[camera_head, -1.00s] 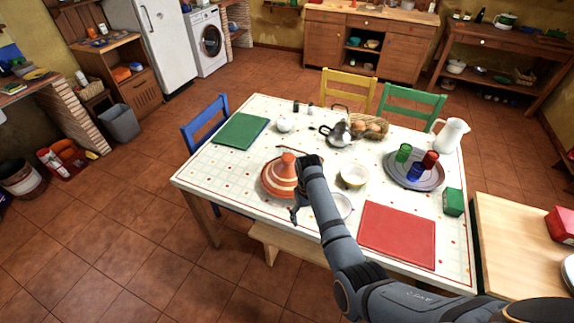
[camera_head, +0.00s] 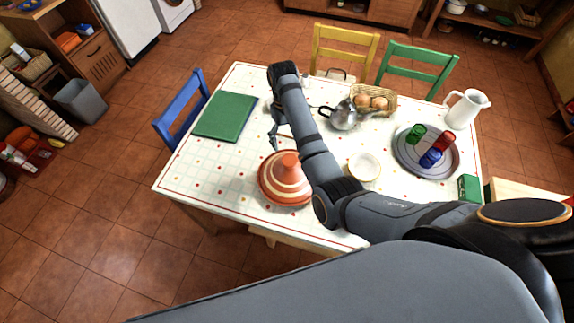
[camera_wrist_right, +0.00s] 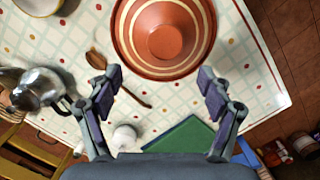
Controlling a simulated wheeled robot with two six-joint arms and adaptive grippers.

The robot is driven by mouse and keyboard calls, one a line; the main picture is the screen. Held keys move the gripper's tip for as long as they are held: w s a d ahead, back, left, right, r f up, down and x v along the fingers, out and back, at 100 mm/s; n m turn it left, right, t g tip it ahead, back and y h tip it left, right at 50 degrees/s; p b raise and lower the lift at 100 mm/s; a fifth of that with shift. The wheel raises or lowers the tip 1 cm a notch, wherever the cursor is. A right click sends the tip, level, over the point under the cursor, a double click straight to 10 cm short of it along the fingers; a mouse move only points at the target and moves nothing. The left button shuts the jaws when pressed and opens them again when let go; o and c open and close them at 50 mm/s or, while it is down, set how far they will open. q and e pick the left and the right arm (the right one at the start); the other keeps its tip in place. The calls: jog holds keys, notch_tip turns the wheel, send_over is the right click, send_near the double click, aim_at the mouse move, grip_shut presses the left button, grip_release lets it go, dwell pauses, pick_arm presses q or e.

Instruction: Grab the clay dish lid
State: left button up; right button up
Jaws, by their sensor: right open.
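The clay dish lid (camera_head: 287,178), an orange-red cone with cream stripes, sits on the dish at the table's near left side in the head view. It fills the upper middle of the right wrist view (camera_wrist_right: 164,38), seen from above. My right gripper (camera_head: 274,137) hangs beyond the lid, towards the table's far side, with my arm passing to the lid's right. In the right wrist view its two fingers (camera_wrist_right: 159,88) are spread, empty and apart from the lid. My left gripper is not in view.
A wooden spoon (camera_wrist_right: 118,77) lies between lid and gripper. A white sugar pot (camera_wrist_right: 124,137) and green placemat (camera_head: 225,115) are close by. A metal teapot (camera_head: 346,114), egg basket (camera_head: 374,99), white bowl (camera_head: 363,166) and tray with cups (camera_head: 428,165) stand right of my arm.

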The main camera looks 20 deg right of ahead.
aim_at(289, 159)
jog(key=f, duration=0.2)
jog(key=s+f, duration=0.1)
jog(key=shift+s+f+p, duration=0.1)
jog(key=shift+f+p, duration=0.25)
jog(key=shift+w+f, duration=0.25)
jog(key=shift+f, duration=0.2)
jog(key=shift+s+a+f+p, duration=0.2)
jog(key=shift+s+f+p, duration=0.4)
jog(key=shift+f+p, duration=0.4)
jog(key=f, duration=0.2)
jog(key=shift+s+f, duration=0.3)
jog(key=shift+w+f, duration=0.1)
jog(key=c, duration=1)
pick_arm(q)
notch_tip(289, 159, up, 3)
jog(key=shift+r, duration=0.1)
pick_arm(e)
grip_shut()
